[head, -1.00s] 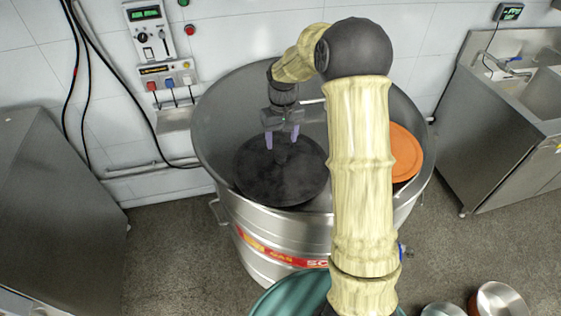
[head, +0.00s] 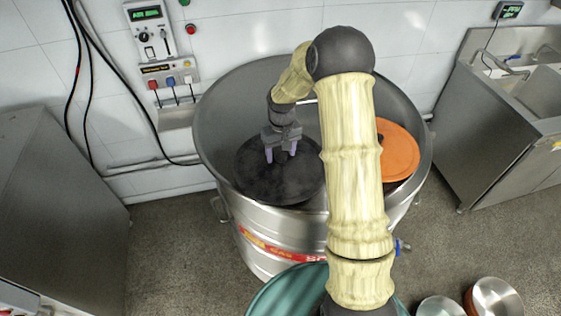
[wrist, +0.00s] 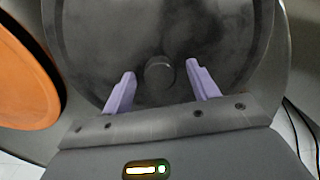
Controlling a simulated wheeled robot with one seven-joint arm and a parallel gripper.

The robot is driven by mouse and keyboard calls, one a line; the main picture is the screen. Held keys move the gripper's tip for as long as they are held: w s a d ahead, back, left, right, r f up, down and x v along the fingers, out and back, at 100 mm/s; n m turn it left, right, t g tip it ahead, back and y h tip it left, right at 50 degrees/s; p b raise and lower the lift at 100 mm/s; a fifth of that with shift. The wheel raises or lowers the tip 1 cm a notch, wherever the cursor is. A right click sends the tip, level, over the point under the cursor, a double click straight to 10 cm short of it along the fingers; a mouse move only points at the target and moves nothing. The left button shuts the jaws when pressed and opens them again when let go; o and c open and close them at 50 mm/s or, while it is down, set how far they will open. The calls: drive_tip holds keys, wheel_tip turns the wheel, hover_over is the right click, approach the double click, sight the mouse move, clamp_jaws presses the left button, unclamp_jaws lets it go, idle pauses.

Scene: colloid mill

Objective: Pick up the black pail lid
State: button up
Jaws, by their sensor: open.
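The black pail lid (head: 258,178) is a dark round disc lying on the left part of the big steel drum's top. In the wrist view the lid (wrist: 100,40) fills most of the picture, with a short round knob (wrist: 159,73) at its middle. My gripper (head: 282,157) is just over the lid's middle, pointing down. In the wrist view its two purple fingers (wrist: 160,82) are apart, one on each side of the knob, with nothing held. In the head view the knob is hidden by my gripper.
An orange round lid (head: 398,152) lies on the right of the drum (head: 228,130), whose raised rim surrounds both lids. A green round container (head: 270,295) is in front. Wall controls with cables (head: 170,80) are behind left. A steel sink (head: 500,140) stands right.

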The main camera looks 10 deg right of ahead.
sight(281, 154)
drive_tip(key=shift+c, duration=0.3)
clamp_jaws()
drive_tip(key=shift+r, duration=0.1)
drive_tip(key=shift+r, duration=0.4)
wheel_tip(281, 154, up, 9)
drive_tip(key=b, duration=0.3)
idle(0.7)
